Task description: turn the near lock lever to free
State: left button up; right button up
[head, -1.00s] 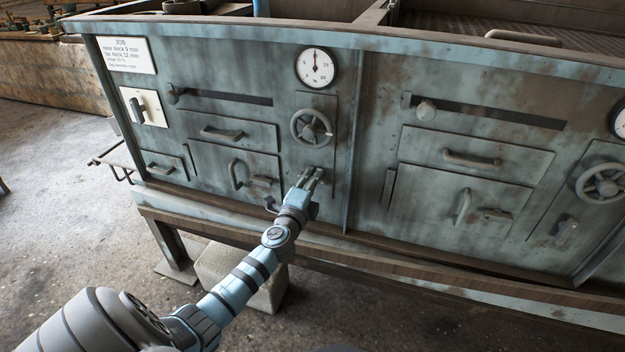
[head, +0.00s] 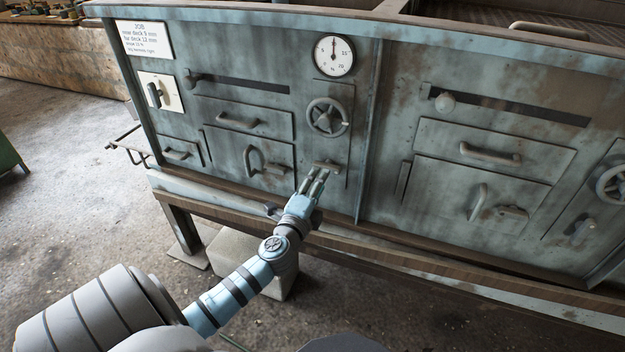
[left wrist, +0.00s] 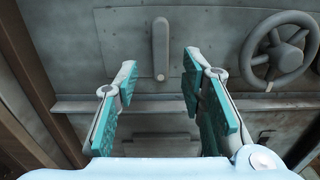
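The near lock lever (head: 327,166) is a short grey bar on the oven front, below the near handwheel (head: 327,117). It lies about level in the head view. In the left wrist view the lever (left wrist: 160,48) stands upright in the picture, ahead of and between the fingers, with the handwheel (left wrist: 280,46) to its right. My left gripper (head: 316,174) is open and empty, just below and left of the lever in the head view, apart from it. It also shows in the left wrist view (left wrist: 160,78). My right gripper is out of view.
A second lock lever (head: 582,232) sits slanted under the far handwheel (head: 612,185). Doors and drawers with bar handles (head: 240,122) flank the near panel. A dial (head: 333,56) is above it. A wooden ledge (head: 400,258) runs below the front.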

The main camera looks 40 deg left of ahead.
pick_arm(q)
jog(key=v, duration=0.5)
jog(key=shift+s+d, duration=0.15)
jog(key=shift+s, duration=0.2)
